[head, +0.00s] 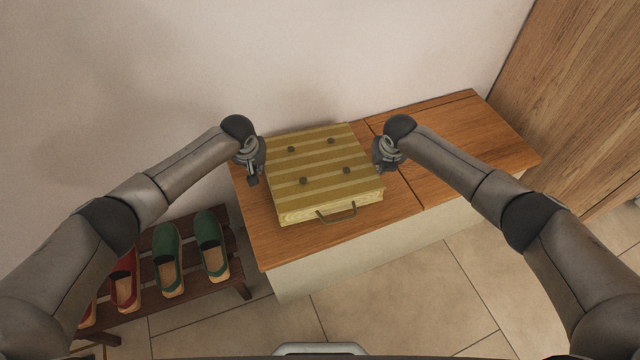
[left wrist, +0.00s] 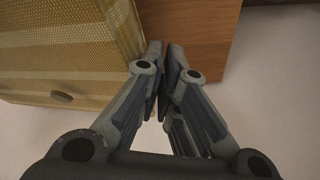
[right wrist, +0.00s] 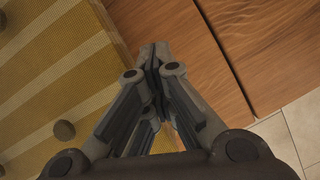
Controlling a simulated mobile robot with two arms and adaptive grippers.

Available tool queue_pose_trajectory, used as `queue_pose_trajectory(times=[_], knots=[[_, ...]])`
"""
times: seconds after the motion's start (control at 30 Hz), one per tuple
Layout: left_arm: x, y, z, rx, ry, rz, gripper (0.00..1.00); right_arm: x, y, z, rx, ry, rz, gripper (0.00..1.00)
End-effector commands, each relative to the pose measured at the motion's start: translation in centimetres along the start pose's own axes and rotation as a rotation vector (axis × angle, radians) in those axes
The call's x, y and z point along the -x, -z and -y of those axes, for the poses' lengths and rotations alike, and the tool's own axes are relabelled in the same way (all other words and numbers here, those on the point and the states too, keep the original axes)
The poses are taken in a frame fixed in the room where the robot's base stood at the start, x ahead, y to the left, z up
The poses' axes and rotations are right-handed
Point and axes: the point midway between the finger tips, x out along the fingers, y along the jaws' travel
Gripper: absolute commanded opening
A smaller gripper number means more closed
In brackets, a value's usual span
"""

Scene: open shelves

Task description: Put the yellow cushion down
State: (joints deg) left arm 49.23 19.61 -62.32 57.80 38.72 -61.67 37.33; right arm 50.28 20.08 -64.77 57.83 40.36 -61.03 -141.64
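The yellow striped cushion (head: 322,168) lies flat on the wooden bench top (head: 408,196). It is square, with several dark buttons and a handle on its front side. My left gripper (head: 252,178) is just left of the cushion, with its fingers close together and nothing between them. In the left wrist view the cushion (left wrist: 60,50) is beside the fingers. My right gripper (head: 378,164) is at the cushion's right edge, shut and empty. In the right wrist view the cushion (right wrist: 60,70) is left of the fingertips. Whether either gripper touches the cushion is unclear.
The bench's right part (head: 460,135) is bare. A low rack (head: 240,280) with green shoes (head: 212,245) and red shoes (head: 124,280) stands left of the bench. A wall is behind, and a wooden cabinet (head: 570,90) stands at the right. Tiled floor lies in front.

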Motion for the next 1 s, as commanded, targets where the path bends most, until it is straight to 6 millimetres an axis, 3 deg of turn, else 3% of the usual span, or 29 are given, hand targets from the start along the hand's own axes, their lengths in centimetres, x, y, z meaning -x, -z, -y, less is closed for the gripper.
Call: queue_pose_trajectory(times=[0.03, 0.33, 0.5, 0.7, 0.87, 1.0], knots=[[0.3, 0.1, -1.3, -0.009, -0.025, -0.005, 0.00, 0.4, -0.3, -1.2, 0.003, -0.026, 0.008, 0.00], [0.3, 0.1, 0.9, -0.007, -0.019, -0.005, 0.00, 0.4, -0.2, 1.0, 0.003, -0.019, 0.007, 0.00], [0.3, 0.1, 2.1, -0.004, -0.015, -0.002, 0.23, 0.3, -0.2, 2.1, 0.003, -0.014, 0.006, 0.00], [0.3, 0.1, 2.3, -0.003, -0.012, -0.002, 0.24, 0.3, -0.1, 2.4, 0.003, -0.011, 0.005, 0.00], [0.3, 0.1, 2.4, -0.002, -0.010, -0.001, 0.24, 0.2, -0.1, 2.4, 0.003, -0.009, 0.004, 0.19], [0.2, 0.1, 2.4, -0.002, -0.010, -0.001, 0.24, 0.2, -0.1, 2.5, 0.003, -0.009, 0.004, 0.21]])
